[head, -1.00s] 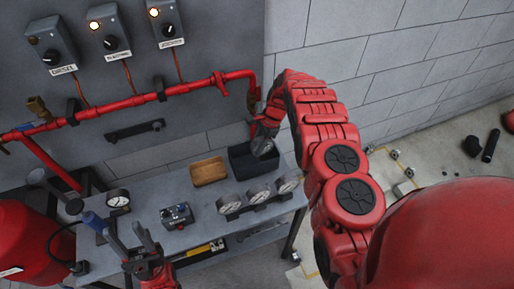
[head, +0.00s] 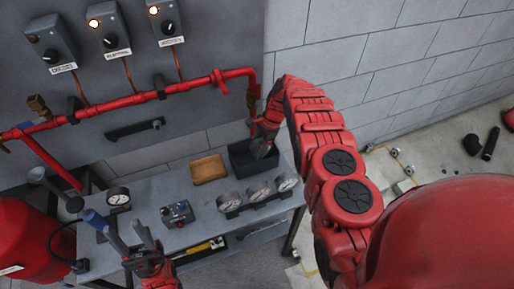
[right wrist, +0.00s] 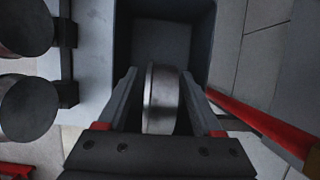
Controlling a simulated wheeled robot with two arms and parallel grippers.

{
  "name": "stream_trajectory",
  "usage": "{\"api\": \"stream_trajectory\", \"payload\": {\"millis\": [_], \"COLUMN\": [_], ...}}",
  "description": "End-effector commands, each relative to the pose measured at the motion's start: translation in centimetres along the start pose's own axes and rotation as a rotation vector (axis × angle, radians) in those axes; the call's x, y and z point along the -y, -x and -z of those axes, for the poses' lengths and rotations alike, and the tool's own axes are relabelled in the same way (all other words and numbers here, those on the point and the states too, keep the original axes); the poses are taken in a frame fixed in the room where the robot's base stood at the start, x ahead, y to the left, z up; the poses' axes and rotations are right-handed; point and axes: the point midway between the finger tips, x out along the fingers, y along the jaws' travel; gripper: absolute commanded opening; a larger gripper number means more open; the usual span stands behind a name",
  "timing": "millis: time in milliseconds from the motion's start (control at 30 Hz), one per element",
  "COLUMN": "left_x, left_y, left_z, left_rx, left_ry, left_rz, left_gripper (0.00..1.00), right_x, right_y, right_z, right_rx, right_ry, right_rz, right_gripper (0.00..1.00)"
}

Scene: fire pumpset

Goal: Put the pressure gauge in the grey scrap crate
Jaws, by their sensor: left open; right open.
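The grey scrap crate (head: 240,161) stands at the back right of the bench, and its inside shows in the right wrist view (right wrist: 160,30). My right gripper (head: 264,150) points down at the crate from above. In the right wrist view, the pressure gauge (right wrist: 162,98) appears edge-on as a round metal body between the open fingers (right wrist: 160,100), with narrow gaps at its sides. Its dial is hidden, and I cannot tell whether it rests on anything. My left gripper (head: 124,226) is open and empty at the bench's front left.
A tan tray (head: 209,169) lies left of the crate. A small switch box (head: 177,214) and another gauge (head: 118,196) are further left. A red pipe (head: 190,86) runs behind.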

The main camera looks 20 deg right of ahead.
Motion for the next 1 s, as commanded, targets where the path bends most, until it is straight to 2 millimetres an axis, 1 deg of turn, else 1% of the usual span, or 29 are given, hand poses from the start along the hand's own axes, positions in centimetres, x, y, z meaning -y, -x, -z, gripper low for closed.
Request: {"api": "stream_trajectory", "payload": {"millis": [100, 167, 267, 367, 733, 900, 1000], "left_x": [0.0, 0.0, 0.0, 0.0, -0.2, -0.2, -0.2], "left_y": [-0.5, -0.2, 0.3, 0.8, 3.7, 4.2, 4.3], "left_z": [0.1, 0.0, -0.1, -0.1, -0.6, -0.7, -0.7], "left_rx": [0.0, 0.0, 0.0, 0.0, 0.0, 0.0, 0.0], "left_ry": [0.0, 0.0, 0.0, 0.0, 0.0, 0.0, 0.0], "left_rz": [0.0, 0.0, 0.0, 0.0, 0.0, 0.0, 0.0], "left_gripper": [0.5, 0.5, 0.5, 0.5, 0.5, 0.5, 0.5], "right_x": [0.0, 0.1, 0.1, 0.1, 0.1, 0.1, 0.0], "right_y": [0.5, 0.5, 1.4, 2.7, 9.5, 11.6, 12.2], "right_z": [-0.2, -0.1, 0.0, -0.1, 0.0, 0.0, -0.1], "right_rx": [0.0, 0.0, -0.001, 0.001, -0.001, -0.001, -0.001], "right_ry": [0.0, 0.0, 0.0, -0.001, 0.002, 0.0, 0.0], "right_rz": [0.0, 0.001, 0.002, 0.001, 0.004, 0.002, 0.0], "right_gripper": [0.67, 0.67, 0.67, 0.67, 0.67, 0.67, 0.67]}}
